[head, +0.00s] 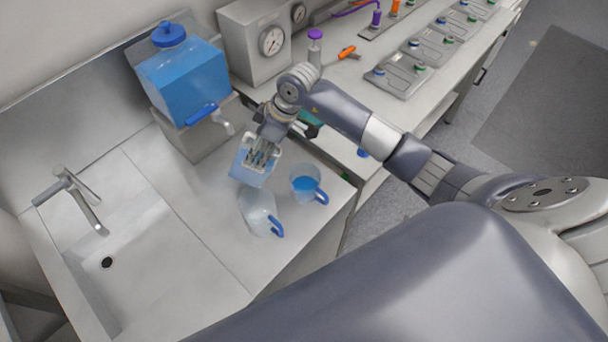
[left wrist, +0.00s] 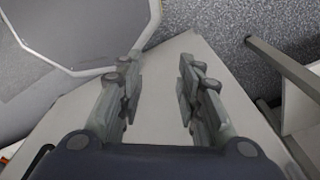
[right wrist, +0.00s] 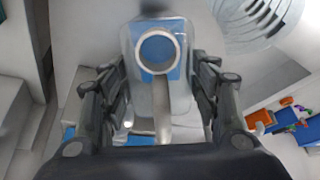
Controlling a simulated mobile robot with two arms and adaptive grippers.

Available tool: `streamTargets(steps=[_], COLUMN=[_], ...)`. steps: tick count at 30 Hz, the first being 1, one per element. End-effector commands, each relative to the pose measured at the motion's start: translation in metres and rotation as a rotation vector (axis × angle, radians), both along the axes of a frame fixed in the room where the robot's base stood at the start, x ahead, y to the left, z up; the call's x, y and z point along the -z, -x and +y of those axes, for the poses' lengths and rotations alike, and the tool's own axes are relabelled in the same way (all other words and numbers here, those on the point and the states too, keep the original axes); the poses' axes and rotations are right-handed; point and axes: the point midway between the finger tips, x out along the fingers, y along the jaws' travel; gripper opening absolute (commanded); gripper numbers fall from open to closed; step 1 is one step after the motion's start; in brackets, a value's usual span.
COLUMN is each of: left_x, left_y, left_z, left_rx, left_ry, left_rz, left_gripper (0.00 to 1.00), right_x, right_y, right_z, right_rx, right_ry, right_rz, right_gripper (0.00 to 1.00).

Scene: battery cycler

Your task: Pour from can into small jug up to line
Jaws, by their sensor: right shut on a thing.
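My right gripper (head: 264,151) is shut on a translucent can (head: 247,173) with blue in it, over the counter in front of the tank. In the right wrist view the can (right wrist: 174,101) stands between the fingers, with a round pale-rimmed opening toward the camera. I cannot tell whether its base touches the counter. A smaller clear jug (head: 304,184) with a blue handle holds blue liquid, right of the can. A larger clear jug (head: 257,208) with a blue handle looks empty, just below the can. No fill line is readable. My left gripper (left wrist: 158,92) is open and empty.
A blue tank (head: 184,78) with a lid and tap stands behind the can. A sink with a faucet (head: 82,205) is at left. Gauges (head: 271,41), a purple-capped bottle (head: 314,48) and battery trays (head: 402,74) are on the right-hand bench. The counter below the jugs is clear.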

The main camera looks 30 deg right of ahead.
Motion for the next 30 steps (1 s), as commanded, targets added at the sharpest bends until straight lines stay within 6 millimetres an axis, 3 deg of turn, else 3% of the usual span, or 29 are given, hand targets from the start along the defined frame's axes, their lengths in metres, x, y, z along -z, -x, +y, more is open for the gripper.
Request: streamTargets(steps=[12, 26, 30], left_x=[0.000, 0.006, 0.002], left_y=[0.001, 0.001, 0.001], left_z=[0.000, 0.000, 0.000], left_rx=[0.000, 0.000, 0.000], left_ry=[0.000, 0.000, 0.000], left_rz=[0.001, 0.001, 0.001], left_gripper=[0.33, 0.33, 0.33], right_x=[0.000, 0.008, -0.002], right_y=[-0.020, -0.027, -0.028], right_z=[0.021, 0.029, 0.030], right_rx=[-0.002, -0.004, -0.002], right_ry=[0.198, 0.315, 0.322], right_rz=[0.171, 0.275, 0.281], right_gripper=[0.00, 0.00, 0.00])
